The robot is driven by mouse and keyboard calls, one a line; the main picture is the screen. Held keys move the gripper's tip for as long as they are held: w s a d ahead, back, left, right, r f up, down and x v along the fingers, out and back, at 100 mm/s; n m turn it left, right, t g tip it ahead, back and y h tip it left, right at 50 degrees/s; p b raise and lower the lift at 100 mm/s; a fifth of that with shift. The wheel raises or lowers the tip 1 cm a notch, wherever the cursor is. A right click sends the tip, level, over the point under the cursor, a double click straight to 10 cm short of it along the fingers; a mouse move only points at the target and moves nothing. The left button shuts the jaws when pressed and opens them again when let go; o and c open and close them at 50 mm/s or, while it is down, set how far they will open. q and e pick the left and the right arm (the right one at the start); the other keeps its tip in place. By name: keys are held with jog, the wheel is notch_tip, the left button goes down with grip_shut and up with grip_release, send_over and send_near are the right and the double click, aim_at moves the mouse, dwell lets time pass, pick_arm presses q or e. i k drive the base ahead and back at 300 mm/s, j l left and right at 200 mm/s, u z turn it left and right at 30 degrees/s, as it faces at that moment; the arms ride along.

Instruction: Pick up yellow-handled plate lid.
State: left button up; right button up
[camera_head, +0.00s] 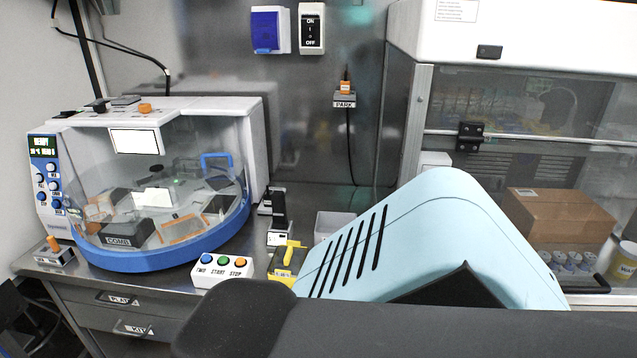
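A small yellow item with an upright yellow handle (290,253) stands on the metal bench, right of the three-button box. It looks like the yellow-handled plate lid, with a dark and yellow lower part that carries a label too small to read. Its lower right side is close to, or partly hidden behind, a large pale-blue slotted body in the foreground. Neither of my grippers shows in the head view, so nothing is seen touching the lid.
A round blue-rimmed machine (165,257) with a clear cover stands left. The button box (222,272) sits before it. Black-and-white holders (279,212) and a pale bin (333,225) stand behind the lid. A cabinet holding a cardboard box (560,222) is right.

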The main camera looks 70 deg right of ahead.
aim_at(292, 259)
jog(key=z, duration=2.15)
